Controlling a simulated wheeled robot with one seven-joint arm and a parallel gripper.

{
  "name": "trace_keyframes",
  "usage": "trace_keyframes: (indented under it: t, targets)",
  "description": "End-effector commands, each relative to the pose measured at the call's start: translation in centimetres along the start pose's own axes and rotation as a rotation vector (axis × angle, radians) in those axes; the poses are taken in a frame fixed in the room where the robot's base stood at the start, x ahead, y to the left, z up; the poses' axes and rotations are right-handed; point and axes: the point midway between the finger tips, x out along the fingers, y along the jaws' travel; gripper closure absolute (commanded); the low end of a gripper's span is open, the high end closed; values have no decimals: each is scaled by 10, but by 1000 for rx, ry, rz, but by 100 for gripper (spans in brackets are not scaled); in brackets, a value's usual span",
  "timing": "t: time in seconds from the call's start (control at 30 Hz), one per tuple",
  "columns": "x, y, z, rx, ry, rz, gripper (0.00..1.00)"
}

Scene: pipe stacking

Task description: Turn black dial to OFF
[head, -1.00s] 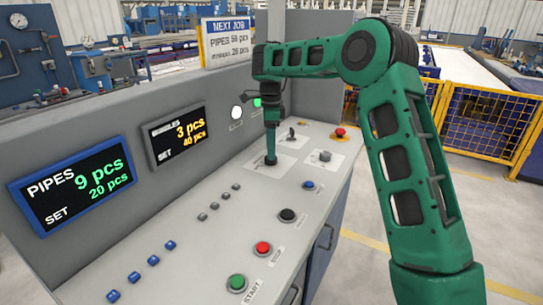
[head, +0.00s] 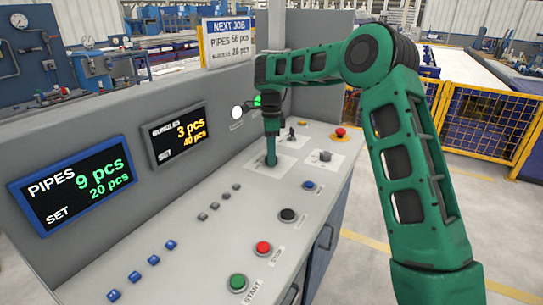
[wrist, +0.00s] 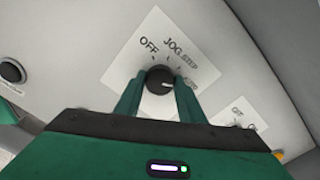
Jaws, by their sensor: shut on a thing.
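The black dial (wrist: 160,79) sits on a white label plate (wrist: 140,62) that reads OFF, JOG and STEP, with a further word partly hidden. A pale mark on the dial's face points to the right, away from OFF. My gripper (wrist: 159,95) has a finger on each side of the dial and is shut on it. In the head view my gripper (head: 271,161) points straight down at the panel, and its fingers hide the dial. The plate (head: 256,164) shows around the fingertips there.
Another dial (head: 324,156), a red button (head: 340,132) and a blue button (head: 309,185) are close by on the panel. START and STOP buttons are nearer. The upright display wall (head: 150,170) stands on the left.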

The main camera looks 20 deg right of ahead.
Motion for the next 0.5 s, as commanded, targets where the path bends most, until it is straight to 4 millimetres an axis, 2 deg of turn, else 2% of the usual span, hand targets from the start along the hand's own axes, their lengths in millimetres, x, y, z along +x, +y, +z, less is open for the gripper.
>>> trace_keyframes:
  t: [0.27, 0.5]
  targets:
    - [-1, -3, -1, -67, 2, -9, 87]
    - [-2, -4, -1, -241, 3, -11, 87]
